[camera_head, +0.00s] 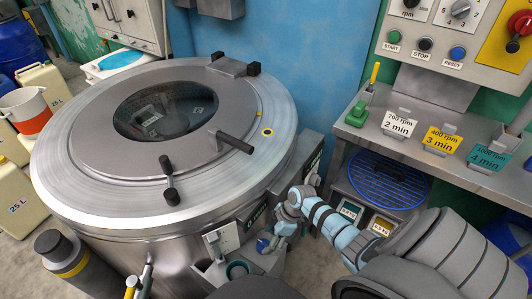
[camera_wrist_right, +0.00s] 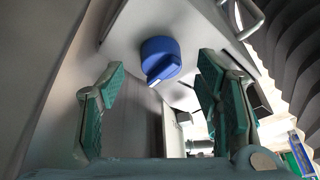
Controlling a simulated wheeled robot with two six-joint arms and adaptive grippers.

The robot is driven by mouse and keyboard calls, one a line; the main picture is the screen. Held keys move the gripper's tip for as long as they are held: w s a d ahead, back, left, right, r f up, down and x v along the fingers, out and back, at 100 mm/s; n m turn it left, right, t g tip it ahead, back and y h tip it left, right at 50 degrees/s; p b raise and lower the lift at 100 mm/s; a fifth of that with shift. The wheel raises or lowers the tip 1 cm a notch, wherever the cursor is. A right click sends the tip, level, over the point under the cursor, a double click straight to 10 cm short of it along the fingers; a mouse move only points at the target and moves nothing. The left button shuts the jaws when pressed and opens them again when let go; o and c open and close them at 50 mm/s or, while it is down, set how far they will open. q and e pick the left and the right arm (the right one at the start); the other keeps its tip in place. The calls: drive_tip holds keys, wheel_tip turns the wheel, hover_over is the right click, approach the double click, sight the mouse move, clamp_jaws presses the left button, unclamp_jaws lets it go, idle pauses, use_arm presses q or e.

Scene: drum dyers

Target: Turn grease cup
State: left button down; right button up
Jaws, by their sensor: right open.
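The grease cup appears to be the round blue knob (camera_wrist_right: 160,58) with a raised grip bar and a white mark, on a pale metal surface in the right wrist view. In the head view a small blue part (camera_head: 262,245) shows low on the front of the drum machine, partly hidden by my gripper. My right gripper (camera_head: 276,242) is beside it, pointing down. In the right wrist view my right gripper (camera_wrist_right: 160,75) is open, its green pads standing left and right of the knob, not visibly touching it. My left gripper is not in view.
The large round drum machine (camera_head: 60,185) fills the left and middle. A steel bench (camera_head: 470,178) with rpm cards stands at right, with a blue round grate (camera_head: 385,180) beneath. A dark cylinder with a yellow band (camera_head: 70,262) stands at front left.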

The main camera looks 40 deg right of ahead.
sight(266, 244)
drive_tip(key=b+x, duration=0.1)
drive_tip(key=x, duration=0.2)
drive_tip(key=shift+a+f, duration=0.1)
drive_tip(key=shift+f, duration=0.1)
drive_tip(key=c, duration=1.2)
drive_tip(key=shift+o, duration=0.2)
drive_tip(key=shift+r, duration=0.1)
